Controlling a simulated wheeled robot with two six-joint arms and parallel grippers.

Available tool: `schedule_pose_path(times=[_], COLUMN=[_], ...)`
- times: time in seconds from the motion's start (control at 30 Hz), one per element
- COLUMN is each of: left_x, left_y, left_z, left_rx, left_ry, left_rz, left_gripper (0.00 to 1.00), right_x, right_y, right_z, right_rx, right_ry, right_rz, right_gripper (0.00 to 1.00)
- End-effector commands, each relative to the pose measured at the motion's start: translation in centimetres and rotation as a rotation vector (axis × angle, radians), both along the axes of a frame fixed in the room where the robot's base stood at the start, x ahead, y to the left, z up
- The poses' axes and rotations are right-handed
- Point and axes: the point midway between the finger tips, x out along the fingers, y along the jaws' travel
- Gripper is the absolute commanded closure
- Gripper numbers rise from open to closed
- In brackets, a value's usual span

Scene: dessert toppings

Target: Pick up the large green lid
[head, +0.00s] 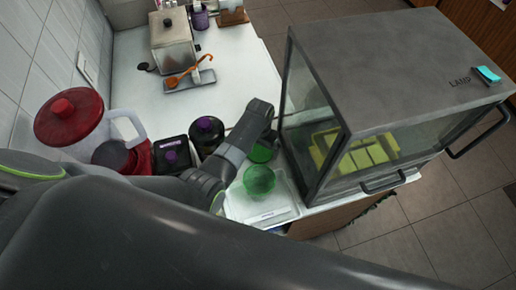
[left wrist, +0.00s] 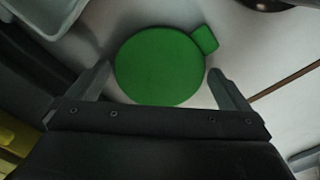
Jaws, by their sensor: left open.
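The large green lid (left wrist: 158,66) lies flat on the white counter in the left wrist view, a round disc with a small tab at its upper right. In the head view the lid (head: 261,153) shows partly behind my left arm. My left gripper (left wrist: 159,69) is open above the lid, with one finger on each side of it and nothing held. In the head view its fingertips are hidden by the arm. My right gripper is not in view.
A glass display case (head: 400,70) stands close on the right. Dark jars with purple knobs (head: 206,135) and a red-lidded container (head: 69,117) stand on the left.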

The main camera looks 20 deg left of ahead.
Motion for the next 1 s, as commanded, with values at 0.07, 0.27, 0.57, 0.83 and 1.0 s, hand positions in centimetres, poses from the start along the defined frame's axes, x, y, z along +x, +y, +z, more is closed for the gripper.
schedule_pose_path(times=[0.07,0.27,0.57,0.83,1.0], left_x=[0.0,0.0,0.0,0.2,1.2], left_y=[0.0,0.0,0.0,0.0,-0.3], left_z=[-0.3,-0.3,-0.3,-0.1,1.4], left_rx=[0.000,0.000,0.000,0.000,0.000], left_ry=[0.000,-0.001,-0.001,-0.002,-0.004], left_rz=[0.000,0.001,0.000,0.000,-0.002], left_gripper=[0.00,0.00,0.30,0.31,0.31], right_x=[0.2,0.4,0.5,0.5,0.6], right_y=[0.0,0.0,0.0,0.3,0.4], right_z=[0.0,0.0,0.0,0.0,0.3], right_rx=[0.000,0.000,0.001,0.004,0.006], right_ry=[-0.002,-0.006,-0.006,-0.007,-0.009], right_rz=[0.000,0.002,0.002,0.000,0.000], right_gripper=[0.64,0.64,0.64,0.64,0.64])
